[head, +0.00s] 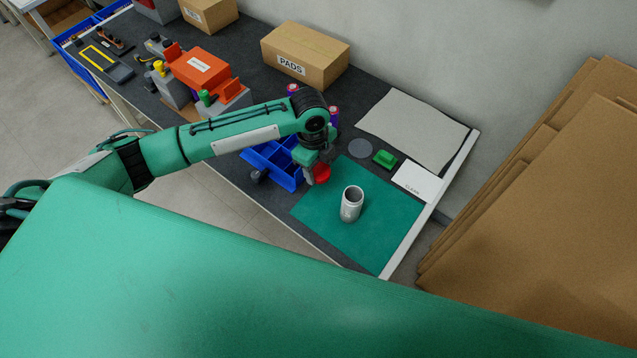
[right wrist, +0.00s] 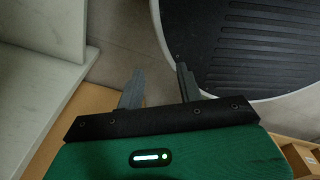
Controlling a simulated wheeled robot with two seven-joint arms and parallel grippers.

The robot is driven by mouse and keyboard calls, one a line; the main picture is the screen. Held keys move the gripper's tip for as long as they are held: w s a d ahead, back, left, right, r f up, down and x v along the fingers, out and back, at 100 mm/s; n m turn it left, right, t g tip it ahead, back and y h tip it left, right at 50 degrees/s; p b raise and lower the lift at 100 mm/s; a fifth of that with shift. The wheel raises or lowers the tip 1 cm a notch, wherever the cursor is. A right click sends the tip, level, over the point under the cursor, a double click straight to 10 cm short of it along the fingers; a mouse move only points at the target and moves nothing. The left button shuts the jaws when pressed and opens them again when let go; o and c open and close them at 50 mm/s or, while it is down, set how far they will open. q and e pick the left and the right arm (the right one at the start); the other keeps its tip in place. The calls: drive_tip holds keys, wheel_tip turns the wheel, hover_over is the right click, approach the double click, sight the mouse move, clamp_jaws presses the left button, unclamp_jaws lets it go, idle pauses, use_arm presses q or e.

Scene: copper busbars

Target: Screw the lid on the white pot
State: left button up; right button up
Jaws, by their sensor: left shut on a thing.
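My left gripper (head: 312,172) is shut on a red lid (head: 321,173). It holds the lid to the upper left of the pot, apart from it, near the mat's left edge. The gripper's fingers are partly hidden by the wrist. My right gripper (right wrist: 160,85) shows in the right wrist view with its two fingers apart and nothing between them, away from the pot.
A blue divided tray (head: 272,165) lies just left of the mat, partly behind my left arm. A green block (head: 384,159), a grey disc (head: 359,148) and a white card (head: 416,181) lie behind the pot. A PADS box (head: 305,55) stands further back. The mat around the pot is clear.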

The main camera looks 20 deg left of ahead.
sight(318, 171)
use_arm(q)
wheel_tip(318, 171, up, 6)
drive_tip(key=shift+r+b, duration=0.1)
drive_tip(key=shift+b, duration=0.3)
